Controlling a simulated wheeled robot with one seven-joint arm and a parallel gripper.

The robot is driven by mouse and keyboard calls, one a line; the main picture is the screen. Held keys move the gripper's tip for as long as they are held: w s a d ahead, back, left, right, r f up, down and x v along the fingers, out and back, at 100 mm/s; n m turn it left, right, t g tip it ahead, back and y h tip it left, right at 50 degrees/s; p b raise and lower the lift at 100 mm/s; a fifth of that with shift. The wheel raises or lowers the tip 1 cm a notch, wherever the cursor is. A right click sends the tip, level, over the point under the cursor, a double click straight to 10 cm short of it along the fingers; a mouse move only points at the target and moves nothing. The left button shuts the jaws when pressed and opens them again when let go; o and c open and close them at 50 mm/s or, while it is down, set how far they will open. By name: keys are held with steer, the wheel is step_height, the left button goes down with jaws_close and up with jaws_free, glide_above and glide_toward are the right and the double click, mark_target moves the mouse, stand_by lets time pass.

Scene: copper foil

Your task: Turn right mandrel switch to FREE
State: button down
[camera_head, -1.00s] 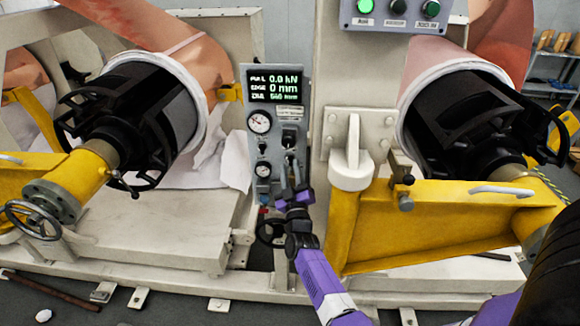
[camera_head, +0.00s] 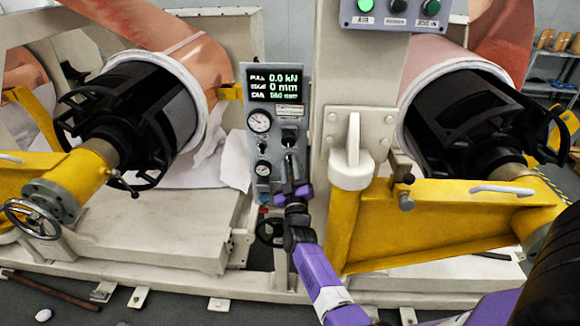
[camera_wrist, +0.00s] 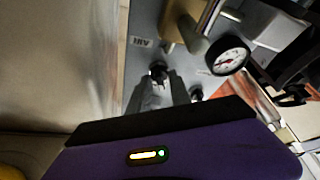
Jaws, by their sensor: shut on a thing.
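The grey control panel (camera_head: 262,197) stands between the two mandrels, with gauges, small switches and a lit display. My gripper (camera_head: 290,165) reaches up to the right column of switches on its lower half. In the wrist view my grey fingers (camera_wrist: 162,84) are closed around a small black switch knob (camera_wrist: 158,69). The fingers hide most of the knob, and I cannot read its position or a FREE mark. A second dark knob (camera_wrist: 196,93) is beside the fingers, apart from them. The right black mandrel (camera_head: 460,125) carries a white-edged roll.
A round gauge (camera_wrist: 228,58) is close to my fingers in the wrist view. A white post with a hook-like bracket (camera_head: 350,165) and a yellow arm (camera_head: 440,222) stand right of the panel. The left mandrel (camera_head: 120,115) is farther left.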

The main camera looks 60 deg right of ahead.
steer(key=m+g+h+b, duration=0.1)
steer(key=m, duration=0.2)
steer(key=m+g+h+b, duration=0.1)
steer(key=m+g+b, duration=0.1)
steer(key=m, duration=0.2)
steer(key=shift+w+a+f+m, duration=0.15)
steer(key=shift+w+f+m, duration=0.05)
steer(key=shift+m, duration=0.1)
steer(key=m+g, duration=0.1)
steer(key=m, duration=0.2)
steer(key=m+g+b, duration=0.1)
steer(key=m+g, duration=0.1)
steer(key=m, duration=0.1)
steer(key=m+g+h, duration=0.1)
steer(key=m, duration=0.2)
steer(key=shift+r+g+b, duration=0.1)
steer(key=shift+g+b, duration=0.2)
steer(key=shift+g, duration=0.1)
steer(key=c, duration=1.5)
jaws_free()
steer(key=shift+c, duration=0.2)
steer(key=shift+a, duration=0.1)
steer(key=v, duration=0.7)
steer(key=shift+a, duration=0.25)
steer(key=shift+w+m, duration=0.1)
steer(key=shift+m, duration=0.2)
